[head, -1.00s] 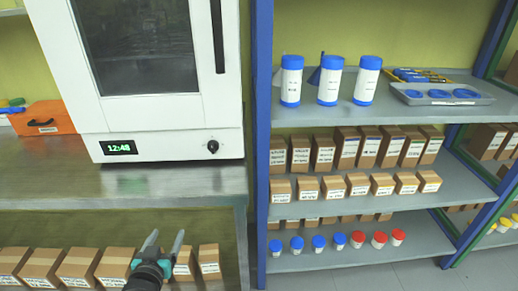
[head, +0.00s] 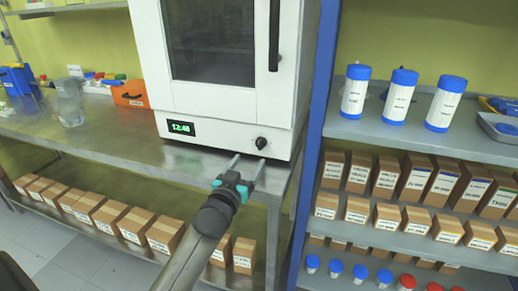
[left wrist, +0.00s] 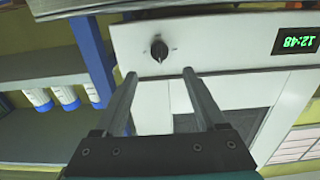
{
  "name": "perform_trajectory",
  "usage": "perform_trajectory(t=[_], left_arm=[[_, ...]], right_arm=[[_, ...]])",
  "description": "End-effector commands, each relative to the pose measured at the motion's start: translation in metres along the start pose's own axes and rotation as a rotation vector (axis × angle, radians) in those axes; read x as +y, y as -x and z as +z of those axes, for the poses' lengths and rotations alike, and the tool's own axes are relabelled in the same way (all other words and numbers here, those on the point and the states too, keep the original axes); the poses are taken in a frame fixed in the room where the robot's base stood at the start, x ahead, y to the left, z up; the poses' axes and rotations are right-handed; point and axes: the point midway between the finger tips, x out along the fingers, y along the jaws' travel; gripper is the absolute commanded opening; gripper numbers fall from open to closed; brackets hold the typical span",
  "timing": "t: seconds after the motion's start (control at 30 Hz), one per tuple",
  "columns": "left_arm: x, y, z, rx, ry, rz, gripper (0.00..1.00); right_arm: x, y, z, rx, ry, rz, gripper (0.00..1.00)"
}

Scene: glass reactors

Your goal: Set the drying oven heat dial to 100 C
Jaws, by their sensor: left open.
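The white drying oven (head: 225,102) stands on a metal bench at the upper middle of the head view. Its black heat dial (head: 261,143) is at the lower right of its front, right of the green display (head: 181,128) reading 12:48. My left gripper (head: 247,163) is open and empty, just below and in front of the dial. In the left wrist view, which appears upside down, the dial (left wrist: 159,50) lies beyond the two fingers (left wrist: 156,84) and apart from them. Its scale marks are too small to read. My right gripper is not in view.
The metal bench (head: 110,140) has a glass beaker (head: 70,103) and an orange box (head: 130,94) left of the oven. A blue-framed shelf (head: 400,135) with bottles and cartons stands close on the right. Cartons sit on the bench's lower shelf.

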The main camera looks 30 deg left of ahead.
Motion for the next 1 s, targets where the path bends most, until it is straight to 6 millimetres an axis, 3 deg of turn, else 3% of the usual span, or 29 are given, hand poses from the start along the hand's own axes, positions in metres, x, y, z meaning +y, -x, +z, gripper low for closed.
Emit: perform_trajectory(t=[0.5,0.7,1.0], left_arm=[[0.000,-0.076,0.001,0.001,-0.001,0.000,0.73],[0.000,-0.090,0.001,0.000,0.000,0.001,0.73],[0.000,-0.093,0.000,-0.001,0.000,0.000,0.73]], right_arm=[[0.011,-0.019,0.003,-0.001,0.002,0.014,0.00],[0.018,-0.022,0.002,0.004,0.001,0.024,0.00],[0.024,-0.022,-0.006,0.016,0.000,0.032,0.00]])
